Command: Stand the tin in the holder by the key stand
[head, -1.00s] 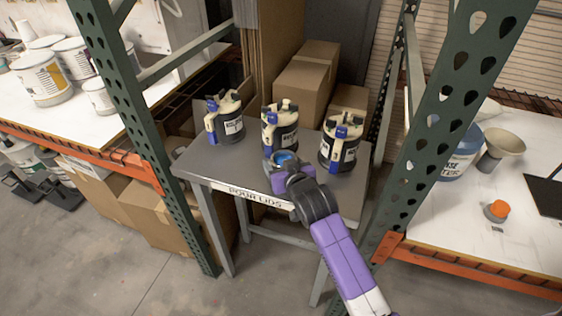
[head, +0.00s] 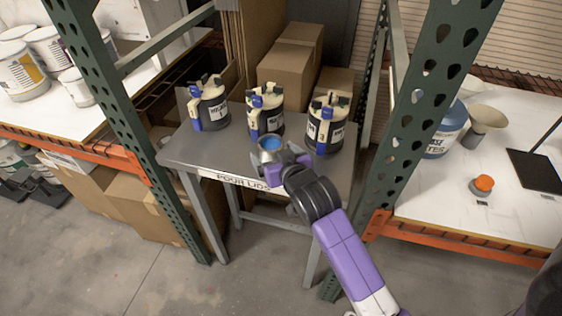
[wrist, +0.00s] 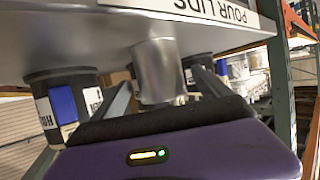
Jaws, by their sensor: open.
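The tin (head: 269,144) is a small silver cup with a blue top. It stands upright on the front edge of the grey table. In the wrist view, which looks upside down, the tin (wrist: 158,68) shows as a plain metal cylinder against the table top.
Several-part canisters with blue labels (head: 208,105) stand behind the tin on the "POUR LIDS" table (head: 190,150). Green rack posts (head: 425,120) flank it.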

